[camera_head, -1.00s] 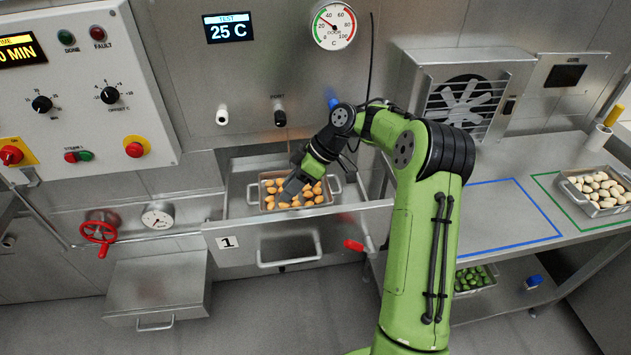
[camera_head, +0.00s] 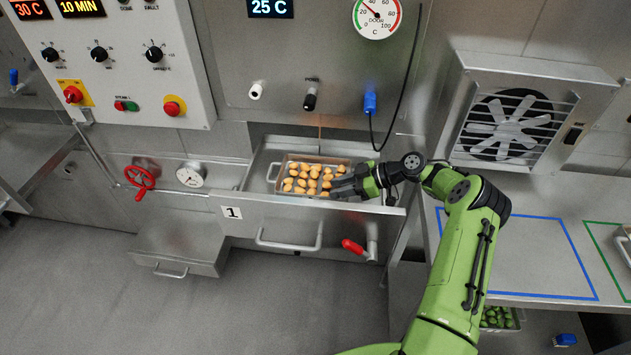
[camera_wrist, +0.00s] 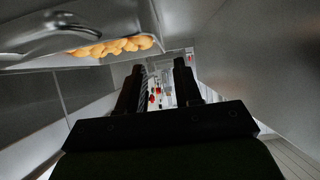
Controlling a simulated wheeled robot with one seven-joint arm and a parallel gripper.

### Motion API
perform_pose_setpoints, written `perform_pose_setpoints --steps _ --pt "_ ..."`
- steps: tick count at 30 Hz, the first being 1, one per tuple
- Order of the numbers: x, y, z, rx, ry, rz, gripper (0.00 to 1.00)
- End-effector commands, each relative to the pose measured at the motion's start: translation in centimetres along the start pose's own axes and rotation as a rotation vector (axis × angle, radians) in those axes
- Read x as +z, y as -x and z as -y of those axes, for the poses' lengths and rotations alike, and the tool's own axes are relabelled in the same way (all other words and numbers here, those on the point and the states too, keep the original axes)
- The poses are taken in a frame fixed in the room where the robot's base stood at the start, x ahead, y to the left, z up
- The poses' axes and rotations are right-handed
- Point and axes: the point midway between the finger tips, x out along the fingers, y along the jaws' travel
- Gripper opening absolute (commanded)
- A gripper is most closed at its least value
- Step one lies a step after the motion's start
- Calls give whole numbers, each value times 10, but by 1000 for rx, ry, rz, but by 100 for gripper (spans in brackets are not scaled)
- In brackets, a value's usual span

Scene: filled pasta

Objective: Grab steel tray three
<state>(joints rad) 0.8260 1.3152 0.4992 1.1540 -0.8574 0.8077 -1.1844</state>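A steel tray (camera_head: 306,157) filled with orange pasta pieces sits in the open drawer marked 1 (camera_head: 262,205). No number three shows on any tray. My gripper (camera_head: 345,187) is at the right end of this tray in the head view, low over the drawer. In the wrist view the fingers (camera_wrist: 160,85) stand apart with nothing between them. The tray's side and handle (camera_wrist: 55,30) and its orange pieces show at the upper left there, beside the fingers and apart from them. Contact with the tray cannot be told in the head view.
Another tray, of green pieces (camera_head: 497,318), stands on the lower shelf at right. A tray's edge (camera_head: 624,243) shows at the far right by the green outline. The blue-outlined counter area (camera_head: 535,255) is clear.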

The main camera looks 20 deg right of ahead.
Motion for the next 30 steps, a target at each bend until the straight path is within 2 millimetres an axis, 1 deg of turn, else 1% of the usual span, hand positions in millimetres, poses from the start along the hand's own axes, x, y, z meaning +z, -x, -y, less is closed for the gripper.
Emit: perform_pose_setpoints --steps 1,3,8,15,17,21,23,28,30 --pt "0 -12 1 -4 0 0 34" --pt "0 -22 0 -2 0 0 34" --pt "1 -36 1 -2 0 0 34" --pt "3 -77 3 -3 0 0 34" --pt "3 -80 2 0 -1 1 34" --pt "3 -80 2 1 -1 1 34" --pt "3 -79 2 0 -1 1 26" --pt "3 -79 2 0 -1 1 0" --pt "3 -79 2 0 -1 1 0"
